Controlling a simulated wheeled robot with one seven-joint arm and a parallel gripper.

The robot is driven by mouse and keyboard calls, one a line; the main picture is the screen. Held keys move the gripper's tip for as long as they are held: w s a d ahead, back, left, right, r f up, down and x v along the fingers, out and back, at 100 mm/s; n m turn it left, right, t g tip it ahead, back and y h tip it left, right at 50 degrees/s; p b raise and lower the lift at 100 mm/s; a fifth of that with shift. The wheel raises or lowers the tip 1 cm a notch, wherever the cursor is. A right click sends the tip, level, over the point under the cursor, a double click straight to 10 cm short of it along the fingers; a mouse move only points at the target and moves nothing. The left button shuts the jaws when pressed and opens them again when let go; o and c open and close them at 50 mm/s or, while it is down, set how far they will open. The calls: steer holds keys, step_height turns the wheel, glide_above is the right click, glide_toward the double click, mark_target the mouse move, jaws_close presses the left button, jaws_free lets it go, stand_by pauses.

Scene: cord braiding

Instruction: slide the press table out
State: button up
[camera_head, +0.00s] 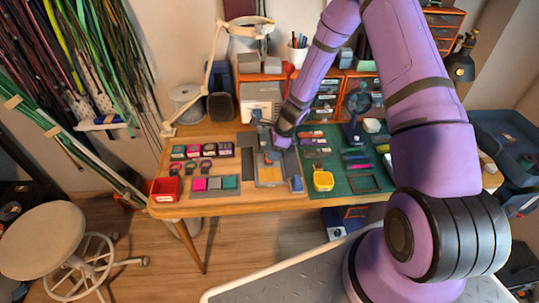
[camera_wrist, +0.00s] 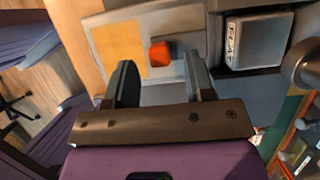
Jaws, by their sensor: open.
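The press table (camera_wrist: 105,35) is a light grey plate with a yellow-orange pad (camera_wrist: 118,50); in the head view the plate (camera_head: 259,183) lies on the wooden bench. A small orange-red knob (camera_wrist: 160,53) stands on the plate beside the pad. My gripper (camera_wrist: 158,82) is open, its two dark fingers spread, with the knob beyond and between the fingertips in the picture. Whether they touch it I cannot tell. In the head view my gripper (camera_head: 270,148) is over the plate's far part and hides some of it. A grey labelled block (camera_wrist: 256,42) is right of the plate in the wrist view.
Small colored blocks (camera_head: 214,184) and a red bin (camera_head: 164,190) are to the left. A grey machine (camera_head: 261,100) and drawers (camera_head: 323,103) stand behind.

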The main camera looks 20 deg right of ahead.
steer(key=shift+x, duration=1.3)
jaws_close()
steer(key=shift+s, duration=0.1)
